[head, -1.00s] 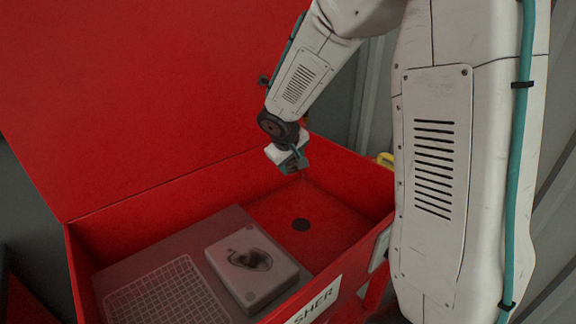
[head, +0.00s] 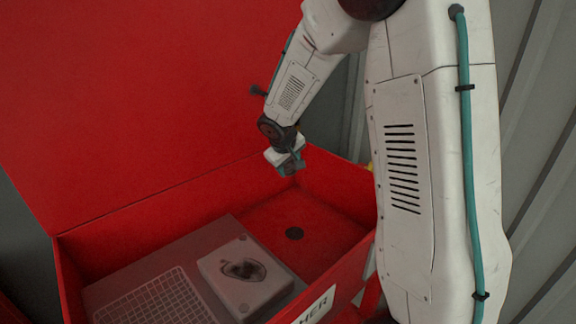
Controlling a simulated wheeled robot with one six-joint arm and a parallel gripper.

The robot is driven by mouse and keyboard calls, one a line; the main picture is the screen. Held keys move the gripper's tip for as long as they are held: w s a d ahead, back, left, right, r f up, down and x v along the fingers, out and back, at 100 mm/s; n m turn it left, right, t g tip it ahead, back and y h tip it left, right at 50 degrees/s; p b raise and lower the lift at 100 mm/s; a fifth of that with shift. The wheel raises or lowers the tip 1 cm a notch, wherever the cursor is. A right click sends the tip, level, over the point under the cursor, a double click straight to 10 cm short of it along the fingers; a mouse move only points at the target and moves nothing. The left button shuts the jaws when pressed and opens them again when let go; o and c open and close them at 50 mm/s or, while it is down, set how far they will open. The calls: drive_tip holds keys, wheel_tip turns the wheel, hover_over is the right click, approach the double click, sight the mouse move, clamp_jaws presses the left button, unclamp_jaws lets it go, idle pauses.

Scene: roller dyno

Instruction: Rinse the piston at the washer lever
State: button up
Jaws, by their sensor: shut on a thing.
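My gripper (head: 291,166) points down inside the red washer tub (head: 345,190), near its back right corner. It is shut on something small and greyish. I cannot make out whether this is the piston, because the jaws are small in the picture and seen from behind. A light grey block (head: 215,270) sits in the tub's front part, with a dark, irregular hollow in its top. My gripper is above and behind this block, well apart from it.
The tall red lid (head: 130,90) stands open behind the tub. A white mesh grid (head: 160,302) lies left of the block. A white sign (head: 313,306) is on the front wall.

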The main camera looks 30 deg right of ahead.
drive_tip(key=shift+s+d, duration=0.15)
drive_tip(key=shift+s+d, duration=0.25)
drive_tip(key=shift+s, duration=0.05)
idle(0.3)
drive_tip(key=shift+w+a, duration=0.1)
drive_tip(key=shift+w, duration=0.05)
drive_tip(key=shift+w+a, duration=0.3)
drive_tip(key=shift+s+d, duration=0.1)
drive_tip(key=shift+s, duration=0.05)
idle(0.3)
drive_tip(key=shift+s+d, duration=0.3)
drive_tip(key=shift+a, duration=0.1)
drive_tip(key=s+a, duration=0.5)
drive_tip(key=shift+s+a, duration=0.25)
drive_tip(key=shift+a, duration=0.05)
idle(0.5)
idle(1.1)
